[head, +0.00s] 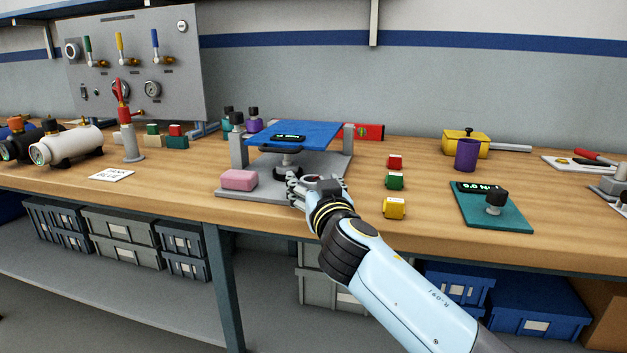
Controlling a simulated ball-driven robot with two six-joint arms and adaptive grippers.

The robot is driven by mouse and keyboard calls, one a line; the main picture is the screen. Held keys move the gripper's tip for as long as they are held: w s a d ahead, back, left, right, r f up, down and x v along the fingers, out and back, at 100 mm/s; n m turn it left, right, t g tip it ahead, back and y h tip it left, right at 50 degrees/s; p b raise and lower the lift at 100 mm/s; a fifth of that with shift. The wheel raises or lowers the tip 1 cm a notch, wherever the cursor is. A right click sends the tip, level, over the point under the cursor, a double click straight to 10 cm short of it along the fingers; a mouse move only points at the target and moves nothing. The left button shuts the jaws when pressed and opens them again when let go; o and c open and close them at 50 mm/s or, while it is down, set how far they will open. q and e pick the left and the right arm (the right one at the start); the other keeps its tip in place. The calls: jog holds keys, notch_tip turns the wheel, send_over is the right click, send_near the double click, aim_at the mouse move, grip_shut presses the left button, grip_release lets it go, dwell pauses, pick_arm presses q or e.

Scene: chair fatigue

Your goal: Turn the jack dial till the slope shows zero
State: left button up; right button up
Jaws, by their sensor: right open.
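A blue tilting plate (322,134) sits on a grey stand in the middle of the bench. A small dark slope display (289,136) lies on the plate; its digits are too small to read. Under the plate is a dark jack dial (287,161) on a post above the grey base (240,193). My right gripper (302,186) is open just in front of and below the dial, over the base. I cannot tell whether its fingers touch the dial or its post. My left gripper is not in view.
A pink block (239,180) lies on the base's left front. Red (395,162), green (396,181) and yellow (394,208) blocks stand to the right. A teal device with a knob (512,217) is farther right. A red lever post (129,140) stands left.

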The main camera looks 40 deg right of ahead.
jog(key=shift+w+d, duration=0.25)
jog(key=shift+w, duration=0.25)
jog(key=c, duration=1.2)
jog(key=m+h+b, duration=0.1)
jog(key=b, duration=0.1)
jog(key=g+h+b, duration=0.1)
jog(key=b, duration=0.1)
jog(key=m+g+h+b, duration=0.1)
jog(key=b, duration=0.1)
jog(key=shift+w+a+f+m+h, duration=0.1)
jog(key=shift+a+f+m+h, duration=0.1)
jog(key=shift+f+m+h, duration=0.1)
jog(key=shift+b, duration=0.4)
jog(key=shift+r, duration=0.3)
jog(key=o, duration=1.2)
